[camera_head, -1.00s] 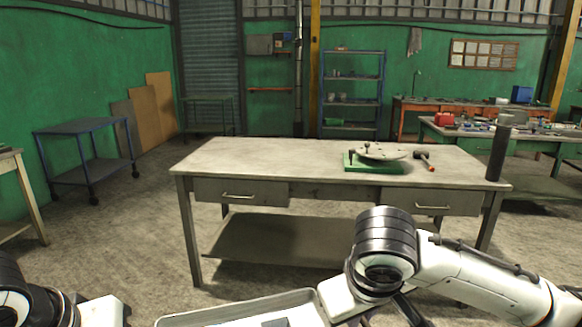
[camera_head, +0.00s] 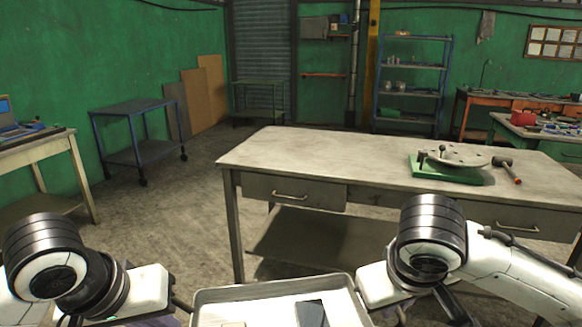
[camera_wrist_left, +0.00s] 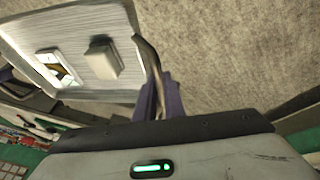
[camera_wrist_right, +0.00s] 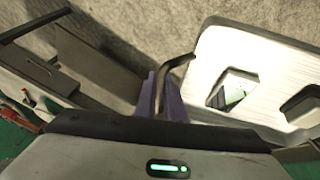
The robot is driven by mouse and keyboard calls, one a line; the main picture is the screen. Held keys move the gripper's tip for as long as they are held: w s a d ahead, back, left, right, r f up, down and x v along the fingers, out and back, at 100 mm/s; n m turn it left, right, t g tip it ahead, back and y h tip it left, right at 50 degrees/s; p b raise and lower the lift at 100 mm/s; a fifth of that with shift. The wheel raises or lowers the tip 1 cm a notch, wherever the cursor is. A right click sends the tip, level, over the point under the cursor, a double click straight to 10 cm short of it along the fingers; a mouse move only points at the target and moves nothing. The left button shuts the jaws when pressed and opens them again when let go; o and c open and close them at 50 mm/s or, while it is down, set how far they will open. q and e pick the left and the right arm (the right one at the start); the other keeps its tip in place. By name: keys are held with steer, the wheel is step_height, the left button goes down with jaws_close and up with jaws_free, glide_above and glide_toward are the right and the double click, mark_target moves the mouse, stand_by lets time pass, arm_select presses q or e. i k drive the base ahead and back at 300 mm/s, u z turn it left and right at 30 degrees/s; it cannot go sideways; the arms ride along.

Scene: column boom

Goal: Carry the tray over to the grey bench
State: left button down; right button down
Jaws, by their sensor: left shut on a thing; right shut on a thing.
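The tray (camera_head: 270,291) is pale with a raised rim, at the bottom of the head view, its near part cut off. A dark block (camera_head: 311,313) and a flat framed piece (camera_wrist_left: 59,68) lie in it. My left gripper (camera_wrist_left: 166,98) is shut on the tray's bent metal handle (camera_wrist_left: 150,62) at one end. My right gripper (camera_wrist_right: 165,98) is shut on the handle (camera_wrist_right: 178,65) at the other end. The tray is held in front of the grey-topped bench (camera_head: 310,158), which has drawers and a lower shelf. The bench's left half of top is bare.
A green plate with a round metal fixture (camera_head: 445,170) and a hammer (camera_head: 508,168) occupy the bench's right side. A blue trolley (camera_head: 140,110) stands at left behind. A table with a laptop (camera_head: 35,150) is at far left. Floor between table and bench is open.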

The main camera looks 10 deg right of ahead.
mark_target(303, 155)
steer(key=i, duration=3.9)
steer(key=z, duration=0.85)
